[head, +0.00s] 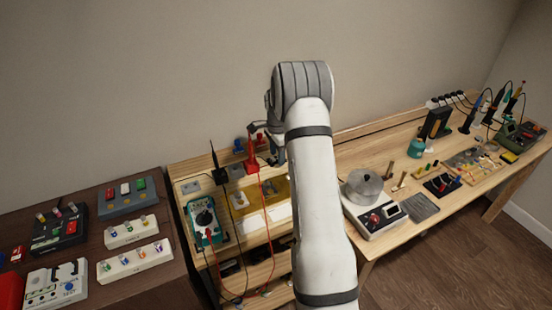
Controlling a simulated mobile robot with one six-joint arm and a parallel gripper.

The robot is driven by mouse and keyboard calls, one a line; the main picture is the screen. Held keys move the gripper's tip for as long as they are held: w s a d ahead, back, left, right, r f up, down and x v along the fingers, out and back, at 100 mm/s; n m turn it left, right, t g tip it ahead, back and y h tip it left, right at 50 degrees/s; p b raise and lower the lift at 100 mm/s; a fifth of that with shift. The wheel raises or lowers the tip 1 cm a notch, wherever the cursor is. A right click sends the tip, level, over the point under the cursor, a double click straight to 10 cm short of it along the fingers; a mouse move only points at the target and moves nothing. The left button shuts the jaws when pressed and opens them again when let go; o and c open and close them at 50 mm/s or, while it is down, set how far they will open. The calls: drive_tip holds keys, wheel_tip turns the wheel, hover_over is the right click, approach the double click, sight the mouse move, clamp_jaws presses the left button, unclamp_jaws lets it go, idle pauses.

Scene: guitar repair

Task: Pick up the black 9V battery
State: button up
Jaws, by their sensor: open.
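My gripper (275,152) is at the end of my arm, over the back of the small wooden bench, close to the wall. It is small in the head view and partly hidden by my arm; its jaws are open. I cannot pick out the black 9V battery with certainty. Small dark and blue items lie near the gripper at the back of the bench, too small to tell apart, and my arm hides part of the bench.
A teal multimeter (205,222) lies at the left, its red and black leads trailing forward. A red probe piece (252,152) stands beside the gripper, a black one (220,176) further left. A scale with a metal bowl (366,186) stands on the right bench (400,150).

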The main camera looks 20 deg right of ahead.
drive_tip(key=shift+f, duration=0.35)
drive_tip(key=shift+c, duration=0.2)
drive_tip(key=c, duration=1)
